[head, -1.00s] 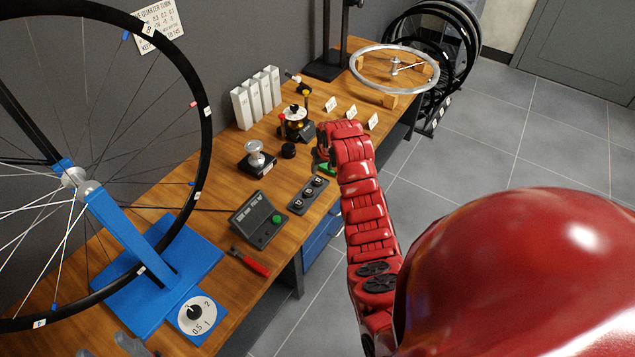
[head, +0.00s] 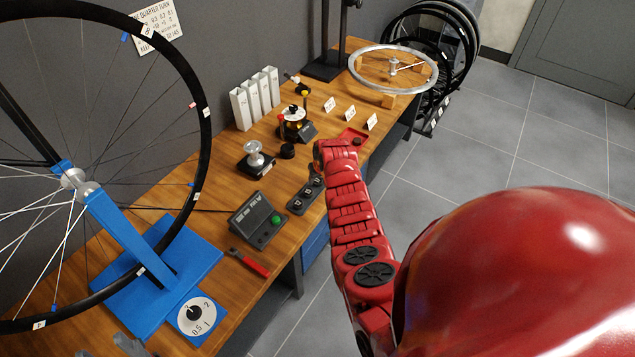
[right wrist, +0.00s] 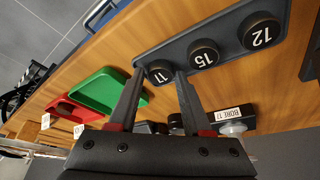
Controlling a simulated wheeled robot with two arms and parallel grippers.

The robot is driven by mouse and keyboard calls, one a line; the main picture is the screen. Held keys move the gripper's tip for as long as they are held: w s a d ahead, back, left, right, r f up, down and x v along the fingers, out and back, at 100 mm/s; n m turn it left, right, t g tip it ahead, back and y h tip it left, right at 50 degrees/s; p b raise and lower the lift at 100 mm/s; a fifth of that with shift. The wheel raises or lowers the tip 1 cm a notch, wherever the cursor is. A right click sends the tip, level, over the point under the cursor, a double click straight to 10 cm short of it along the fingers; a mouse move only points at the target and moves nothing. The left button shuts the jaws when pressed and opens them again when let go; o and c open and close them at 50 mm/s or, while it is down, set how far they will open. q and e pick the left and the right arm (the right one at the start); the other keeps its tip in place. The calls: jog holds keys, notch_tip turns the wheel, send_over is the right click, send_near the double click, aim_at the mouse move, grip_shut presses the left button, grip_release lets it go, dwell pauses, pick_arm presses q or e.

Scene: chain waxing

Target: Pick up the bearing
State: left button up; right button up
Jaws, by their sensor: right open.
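The dark bearing tray (right wrist: 225,40) holds round black bearings with white numbers, and it lies on the wooden bench. In the right wrist view one bearing reads 12 (right wrist: 261,31), the middle one reads 15 (right wrist: 203,54), and the last numbered bearing (right wrist: 159,73) looks like 11 or 17. My right gripper (right wrist: 156,74) is open, its fingertips apart at this last bearing, one towards each side. I cannot tell whether they touch it.
A green tray (right wrist: 108,92) and a red tray (right wrist: 68,110) lie along the bench edge. A grey device with a green button (head: 258,220), a red-handled tool (head: 250,262) and a wheel on a blue stand (head: 150,285) stand nearer. Small white cards (head: 350,112) stand farther back.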

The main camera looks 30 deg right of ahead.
jog(key=shift+w+f, duration=0.1)
grip_shut()
dwell(0.5)
